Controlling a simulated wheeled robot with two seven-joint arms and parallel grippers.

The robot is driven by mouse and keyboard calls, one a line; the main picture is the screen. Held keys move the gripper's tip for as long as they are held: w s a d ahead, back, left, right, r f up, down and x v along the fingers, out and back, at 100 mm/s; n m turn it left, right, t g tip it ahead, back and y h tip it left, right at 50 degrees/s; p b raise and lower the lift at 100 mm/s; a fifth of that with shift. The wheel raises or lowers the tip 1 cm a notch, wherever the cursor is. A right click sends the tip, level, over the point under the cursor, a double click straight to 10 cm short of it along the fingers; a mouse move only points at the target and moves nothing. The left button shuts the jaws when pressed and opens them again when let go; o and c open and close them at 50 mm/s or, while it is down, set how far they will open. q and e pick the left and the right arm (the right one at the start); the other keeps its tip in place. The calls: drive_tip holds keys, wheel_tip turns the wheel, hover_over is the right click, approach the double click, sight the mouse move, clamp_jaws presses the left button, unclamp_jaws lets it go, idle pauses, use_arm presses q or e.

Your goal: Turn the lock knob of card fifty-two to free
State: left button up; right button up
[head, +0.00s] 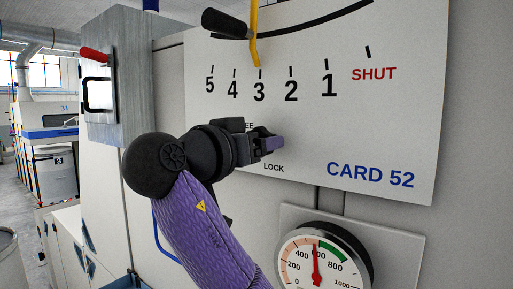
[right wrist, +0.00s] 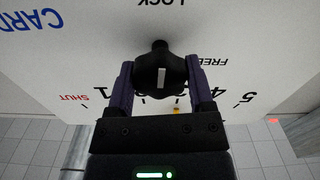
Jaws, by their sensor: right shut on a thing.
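The CARD 52 panel (head: 300,125) fills the upper right of the head view. My right gripper (head: 270,143) is at the panel between the partly hidden FREE label (head: 248,126) and the LOCK label (head: 273,168); it hides the knob there. In the right wrist view, the panel appears upside down. The black lock knob (right wrist: 150,68) sits between the two purple fingers of my right gripper (right wrist: 161,82), which are shut on it. Its white mark (right wrist: 161,78) runs nearly vertical in that picture, with LOCK above and FREE to the right. My left gripper is not in view.
A yellow pointer (head: 255,45) by the black-gripped lever (head: 224,24) stands near 3 on the scale. A round gauge (head: 300,258) is mounted below the panel. A grey box (head: 125,100) with a red handle (head: 95,54) is at left. Free floor shows at far left.

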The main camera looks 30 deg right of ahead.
drive_tip(key=shift+f+m+b, duration=0.25)
drive_tip(key=shift+m+b, duration=0.85)
drive_tip(key=shift+m, duration=0.1)
drive_tip(key=shift+m+b, duration=0.5)
drive_tip(key=shift+m, duration=0.4)
drive_tip(key=m, duration=0.2)
drive_tip(key=m+b, duration=0.1)
drive_tip(key=m, duration=0.1)
drive_tip(key=shift+w+r+m, duration=0.1)
drive_tip(key=shift+r+m, duration=0.1)
drive_tip(key=shift+m, duration=0.1)
drive_tip(key=m+b, duration=0.1)
drive_tip(key=m, duration=0.2)
drive_tip(key=shift+m, duration=0.3)
drive_tip(key=m, duration=0.3)
drive_tip(key=shift+m, duration=0.3)
drive_tip(key=m, duration=0.3)
drive_tip(key=shift+r, duration=0.1)
drive_tip(key=shift+m, duration=2)
